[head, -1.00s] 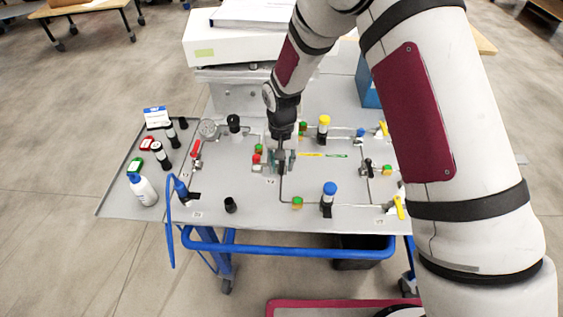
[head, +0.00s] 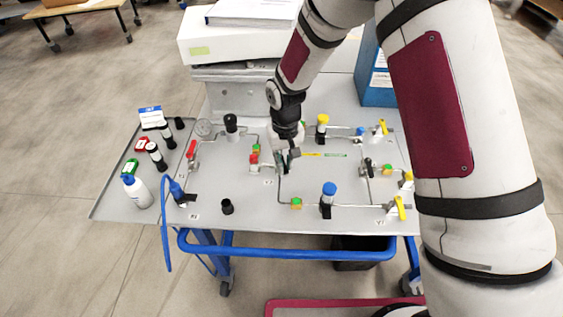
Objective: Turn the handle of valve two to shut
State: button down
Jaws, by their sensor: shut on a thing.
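My gripper (head: 284,162) points down at the middle of the grey panel (head: 240,185) and is shut on a small valve handle. The fingers hide most of the valve, and I cannot tell which way its handle points. A small label (head: 268,183) lies just below left of the fingers, too small to read with certainty. A red fitting (head: 254,159) and a green one sit just left of the gripper on the same pipework.
A red-handled valve (head: 191,150) stands at the left, and yellow-handled valves (head: 398,207) at the right. Blue-capped (head: 328,195), yellow-capped (head: 322,127) and black-capped (head: 231,124) cylinders rise from the panel. A side tray (head: 108,200) holds bottles.

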jog(key=n, duration=0.1)
jog(key=d+n+b, duration=0.1)
jog(key=shift+w+n, duration=0.25)
jog(key=shift+n, duration=0.15)
jog(key=n, duration=0.1)
jog(key=w+d+n+b, duration=0.1)
jog(key=n, duration=0.1)
jog(key=shift+n, duration=0.3)
jog(key=n, duration=0.1)
jog(key=n+b, duration=0.1)
jog(key=n, duration=0.1)
jog(key=w+n, duration=0.1)
jog(key=shift+w+d+b, duration=0.1)
jog(key=shift+d+b, duration=0.2)
jog(key=shift+b, duration=0.1)
jog(key=shift+w+n+b, duration=0.2)
jog(key=shift+w+n, duration=0.05)
jog(key=shift+n, duration=0.55)
jog(key=shift+w+n+b, duration=0.15)
jog(key=shift+w+n, duration=0.05)
jog(key=shift+n, duration=0.6)
jog(key=c, duration=1.6)
grip_release()
jog(key=shift+r, duration=0.15)
notch_tip(320, 180, up, 12)
